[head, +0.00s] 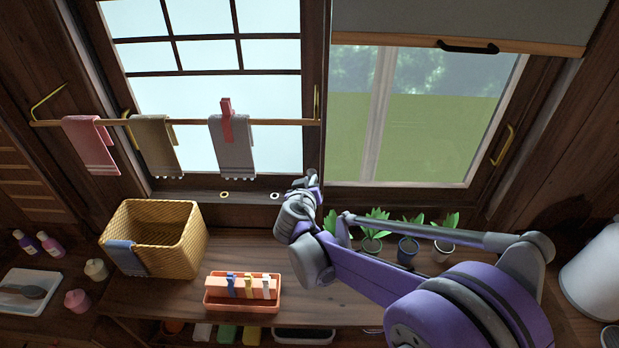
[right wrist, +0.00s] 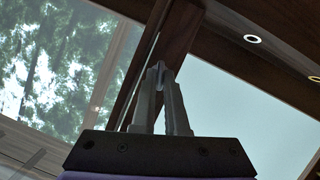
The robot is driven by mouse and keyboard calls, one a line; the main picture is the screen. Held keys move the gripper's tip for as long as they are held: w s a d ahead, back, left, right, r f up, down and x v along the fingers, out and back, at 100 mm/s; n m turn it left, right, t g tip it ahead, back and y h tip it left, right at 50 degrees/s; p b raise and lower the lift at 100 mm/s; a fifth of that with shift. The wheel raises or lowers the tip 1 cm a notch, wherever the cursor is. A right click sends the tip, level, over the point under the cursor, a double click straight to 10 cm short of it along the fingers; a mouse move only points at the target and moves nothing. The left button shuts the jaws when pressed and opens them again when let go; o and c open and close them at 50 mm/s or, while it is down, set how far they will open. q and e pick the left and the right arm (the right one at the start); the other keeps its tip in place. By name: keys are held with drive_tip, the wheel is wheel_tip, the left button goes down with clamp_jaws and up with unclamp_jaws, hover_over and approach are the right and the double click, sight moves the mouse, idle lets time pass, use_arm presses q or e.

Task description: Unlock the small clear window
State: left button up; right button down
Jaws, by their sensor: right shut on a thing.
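The clear window (head: 440,130) is at the right in the head view, with greenery behind its glass; its glass also shows in the right wrist view (right wrist: 60,60). A brass handle (head: 502,145) is on its right frame. My right gripper (head: 313,178) is at the lower part of the dark post between the two windows. In the right wrist view its fingers (right wrist: 160,72) are nearly together on a small pale piece at the post, perhaps a latch; the fingers hide most of it. My left gripper is in neither view.
A frosted window (head: 250,95) is at the left, with a towel rail (head: 190,122) across it. Below are a wicker basket (head: 195,235), an orange tray (head: 240,305) and potted plants (head: 408,250) near my right arm. A grey blind (head: 470,20) covers the clear window's top.

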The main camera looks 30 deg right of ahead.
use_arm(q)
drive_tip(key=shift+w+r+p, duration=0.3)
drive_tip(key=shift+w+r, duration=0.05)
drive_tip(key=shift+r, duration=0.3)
use_arm(e)
drive_tip(key=shift+d+m+y, duration=0.1)
drive_tip(key=shift+m+y, duration=0.3)
drive_tip(key=shift+m, duration=0.3)
drive_tip(key=c, duration=0.9)
unclamp_jaws()
drive_tip(key=shift+c, duration=0.2)
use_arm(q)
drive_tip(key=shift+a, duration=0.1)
